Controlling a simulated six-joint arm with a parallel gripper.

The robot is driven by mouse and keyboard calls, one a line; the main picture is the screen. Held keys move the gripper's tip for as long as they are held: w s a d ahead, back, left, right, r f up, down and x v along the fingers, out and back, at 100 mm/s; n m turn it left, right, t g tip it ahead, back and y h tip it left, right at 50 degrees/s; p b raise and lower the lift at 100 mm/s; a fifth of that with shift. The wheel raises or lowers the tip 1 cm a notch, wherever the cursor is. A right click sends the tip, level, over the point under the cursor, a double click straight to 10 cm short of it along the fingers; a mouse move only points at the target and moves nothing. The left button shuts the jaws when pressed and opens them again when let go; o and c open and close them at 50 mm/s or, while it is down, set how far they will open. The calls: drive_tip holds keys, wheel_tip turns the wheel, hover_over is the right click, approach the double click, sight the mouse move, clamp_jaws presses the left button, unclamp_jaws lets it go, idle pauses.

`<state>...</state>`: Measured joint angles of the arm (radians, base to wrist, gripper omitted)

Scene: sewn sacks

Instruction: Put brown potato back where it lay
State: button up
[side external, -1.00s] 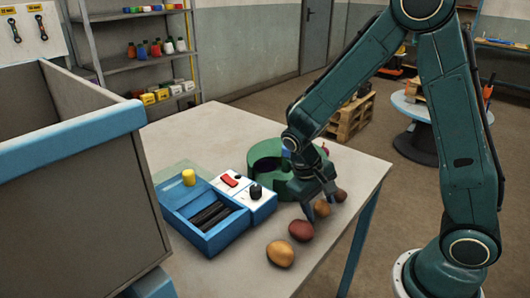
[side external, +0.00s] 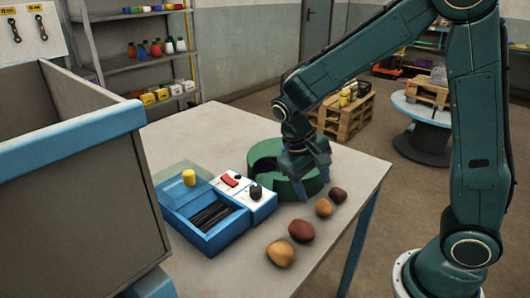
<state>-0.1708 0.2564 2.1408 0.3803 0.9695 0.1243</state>
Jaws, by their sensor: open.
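Several potatoes lie in a row along the table's right side. A small orange-brown potato (side external: 323,207) lies between a dark reddish-brown one (side external: 337,195) at the far end and a dark red one (side external: 301,230). A larger yellow-brown potato (side external: 280,253) lies nearest the camera. I take the orange-brown one as the brown potato, though the far one is also brownish. My gripper (side external: 313,184) is open and empty, just behind and left of the orange-brown potato, apart from it. It overlaps the right side of a green ring-shaped holder (side external: 263,155) and hides part of it.
A tall grey bin (side external: 110,195) blocks the left. The back of the table (side external: 215,120) is clear.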

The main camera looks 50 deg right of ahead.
drive_tip(key=v, duration=0.5)
drive_tip(key=shift+r, duration=0.15)
drive_tip(key=shift+r, duration=0.1)
idle(0.4)
drive_tip(key=s+r+n+t+y, duration=0.1)
drive_tip(key=s+r+t, duration=0.3)
drive_tip(key=s, duration=0.3)
drive_tip(key=s+r+n+t+y, duration=0.1)
drive_tip(key=s+r+t+y, duration=0.1)
drive_tip(key=s+r+t, duration=0.2)
drive_tip(key=shift+s+n, duration=0.4)
drive_tip(key=shift+s, duration=1.1)
